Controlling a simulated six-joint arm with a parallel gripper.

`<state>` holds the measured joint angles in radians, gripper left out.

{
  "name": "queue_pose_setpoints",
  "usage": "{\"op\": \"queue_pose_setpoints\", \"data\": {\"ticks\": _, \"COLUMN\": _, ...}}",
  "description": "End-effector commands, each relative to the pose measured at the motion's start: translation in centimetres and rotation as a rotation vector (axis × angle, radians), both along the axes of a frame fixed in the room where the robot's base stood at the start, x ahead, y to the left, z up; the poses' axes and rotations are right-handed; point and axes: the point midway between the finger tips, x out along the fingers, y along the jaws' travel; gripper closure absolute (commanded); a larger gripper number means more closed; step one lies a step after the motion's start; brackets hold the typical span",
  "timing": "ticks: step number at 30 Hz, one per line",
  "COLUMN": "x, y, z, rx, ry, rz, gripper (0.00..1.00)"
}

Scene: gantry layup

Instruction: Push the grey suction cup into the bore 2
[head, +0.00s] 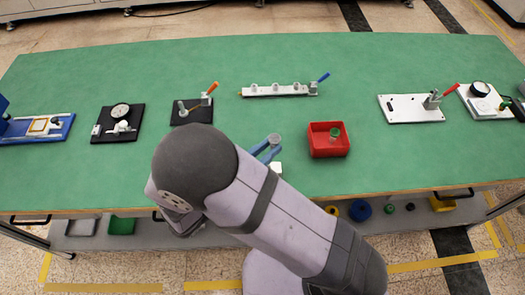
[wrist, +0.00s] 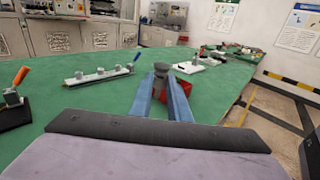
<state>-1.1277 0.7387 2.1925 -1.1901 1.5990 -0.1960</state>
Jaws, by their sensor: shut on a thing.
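My gripper (head: 268,148) has blue fingers and is shut on a grey suction cup (head: 274,139) above the front middle of the green table. In the wrist view the cup (wrist: 161,69) sits between the fingertips (wrist: 163,88), roughly upright. A white bar fixture (head: 265,91) lies farther back, with several grey round fittings in a row and a blue-handled clamp at its right end. It also shows left of my gripper in the wrist view (wrist: 86,79). The cup is apart from the bar. Bore numbers cannot be read, and the bore openings are too small to make out.
A red bin (head: 328,154) holding a green-topped part stands right of my gripper. A black plate with an orange-handled clamp (head: 191,112) lies to the left. A white plate with a red-handled clamp (head: 405,109) lies to the right. Green table between gripper and bar is clear.

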Motion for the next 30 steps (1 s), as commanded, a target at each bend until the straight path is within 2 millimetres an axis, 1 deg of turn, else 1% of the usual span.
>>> {"op": "queue_pose_setpoints", "data": {"ticks": 5, "x": 1.1, "y": -3.7, "z": -1.2, "rx": 0.000, "ry": 0.000, "rz": -0.119, "gripper": 1.00}}
{"op": "queue_pose_setpoints", "data": {"ticks": 8, "x": 1.7, "y": -6.8, "z": -1.9, "rx": 0.000, "ry": 0.000, "rz": -0.216, "gripper": 1.00}}
{"op": "queue_pose_setpoints", "data": {"ticks": 12, "x": 2.3, "y": -11.6, "z": -3.0, "rx": 0.002, "ry": -0.002, "rz": -0.374, "gripper": 1.00}}
{"op": "queue_pose_setpoints", "data": {"ticks": 14, "x": 2.7, "y": -13.6, "z": -3.3, "rx": 0.002, "ry": -0.002, "rz": -0.432, "gripper": 1.00}}
{"op": "queue_pose_setpoints", "data": {"ticks": 15, "x": 3.3, "y": -14.8, "z": -3.4, "rx": 0.002, "ry": -0.003, "rz": -0.459, "gripper": 1.00}}
{"op": "queue_pose_setpoints", "data": {"ticks": 17, "x": 4.6, "y": -16.5, "z": -3.4, "rx": 0.003, "ry": -0.004, "rz": -0.479, "gripper": 1.00}}
{"op": "queue_pose_setpoints", "data": {"ticks": 18, "x": 5.7, "y": -17.7, "z": -3.4, "rx": 0.003, "ry": -0.004, "rz": -0.483, "gripper": 1.00}}
{"op": "queue_pose_setpoints", "data": {"ticks": 20, "x": 7.8, "y": -19.3, "z": -3.3, "rx": 0.003, "ry": -0.005, "rz": -0.468, "gripper": 1.00}}
{"op": "queue_pose_setpoints", "data": {"ticks": 21, "x": 9.3, "y": -20.1, "z": -3.1, "rx": 0.002, "ry": -0.004, "rz": -0.443, "gripper": 1.00}}
{"op": "queue_pose_setpoints", "data": {"ticks": 23, "x": 11.8, "y": -20.9, "z": -2.7, "rx": 0.001, "ry": -0.004, "rz": -0.392, "gripper": 1.00}}
{"op": "queue_pose_setpoints", "data": {"ticks": 24, "x": 13.4, "y": -21.2, "z": -2.4, "rx": 0.001, "ry": -0.006, "rz": -0.351, "gripper": 1.00}}
{"op": "queue_pose_setpoints", "data": {"ticks": 26, "x": 15.9, "y": -21.1, "z": -1.8, "rx": 0.001, "ry": -0.005, "rz": -0.276, "gripper": 1.00}}
{"op": "queue_pose_setpoints", "data": {"ticks": 27, "x": 17.6, "y": -20.8, "z": -1.3, "rx": 0.001, "ry": -0.004, "rz": -0.221, "gripper": 1.00}}
{"op": "queue_pose_setpoints", "data": {"ticks": 29, "x": 19.9, "y": -19.8, "z": -0.6, "rx": 0.000, "ry": -0.003, "rz": -0.135, "gripper": 1.00}}
{"op": "queue_pose_setpoints", "data": {"ticks": 30, "x": 21.3, "y": -18.9, "z": -0.1, "rx": -0.001, "ry": -0.003, "rz": -0.077, "gripper": 1.00}}
